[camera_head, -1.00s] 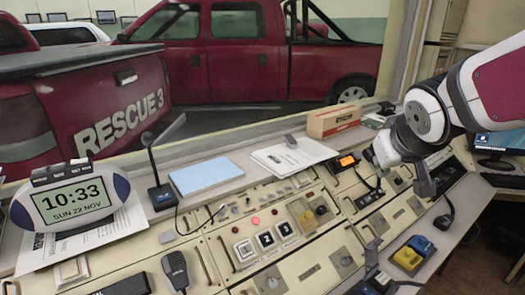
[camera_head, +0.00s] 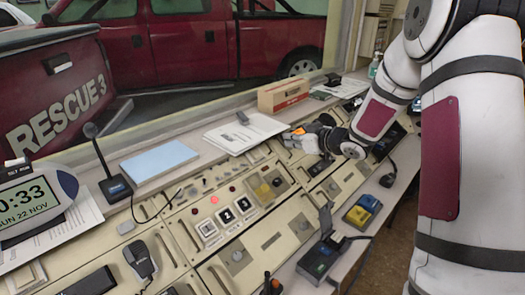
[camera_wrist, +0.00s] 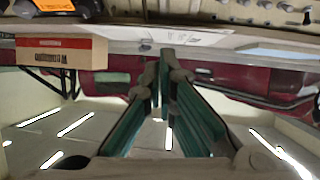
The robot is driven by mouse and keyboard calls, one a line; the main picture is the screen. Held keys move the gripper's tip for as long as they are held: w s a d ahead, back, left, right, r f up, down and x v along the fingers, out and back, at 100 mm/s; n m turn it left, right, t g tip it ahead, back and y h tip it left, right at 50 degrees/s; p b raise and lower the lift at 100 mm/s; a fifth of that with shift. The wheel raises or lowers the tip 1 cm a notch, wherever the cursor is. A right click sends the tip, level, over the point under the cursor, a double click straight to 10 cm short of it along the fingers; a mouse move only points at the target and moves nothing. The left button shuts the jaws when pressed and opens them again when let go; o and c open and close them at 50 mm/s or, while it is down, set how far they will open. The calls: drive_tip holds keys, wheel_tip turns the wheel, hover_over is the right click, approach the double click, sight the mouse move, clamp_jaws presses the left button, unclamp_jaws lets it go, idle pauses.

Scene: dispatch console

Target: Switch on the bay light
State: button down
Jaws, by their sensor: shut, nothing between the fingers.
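I cannot tell which control is the bay light's. My gripper (camera_head: 290,139) is above the console's back part, up and right of the buttons, pointing left. In the wrist view its fingers (camera_wrist: 165,58) meet at the tips, empty.
A cardboard box (camera_head: 284,94), papers (camera_head: 245,133) and a blue pad (camera_head: 159,160) lie on the back ledge. A gooseneck microphone (camera_head: 115,187), hand microphone (camera_head: 140,260) and clock (camera_head: 36,201) stand left. A yellow-blue device (camera_head: 362,211) lies right.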

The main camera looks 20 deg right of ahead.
drive_tip(key=shift+s+a+f+y, duration=0.1)
drive_tip(key=shift+a+f+y, duration=0.1)
drive_tip(key=shift+f+y, duration=0.35)
drive_tip(key=shift+a+f+y, duration=0.15)
drive_tip(key=shift+f+y, duration=0.2)
drive_tip(key=shift+f, duration=0.25)
approach(254, 150)
wheel_tip(254, 150, up, 2)
drive_tip(key=w, duration=0.2)
drive_tip(key=shift+w+a+f, duration=0.35)
drive_tip(key=shift+a+f, duration=0.1)
drive_tip(key=shift+f, duration=0.15)
drive_tip(key=shift+w+a+f, duration=0.35)
drive_tip(key=shift+a+f, duration=0.15)
drive_tip(key=shift+f, duration=0.1)
drive_tip(key=shift+w+a+f, duration=0.1)
drive_tip(key=shift+w+f, duration=0.15)
drive_tip(key=shift+f, duration=0.25)
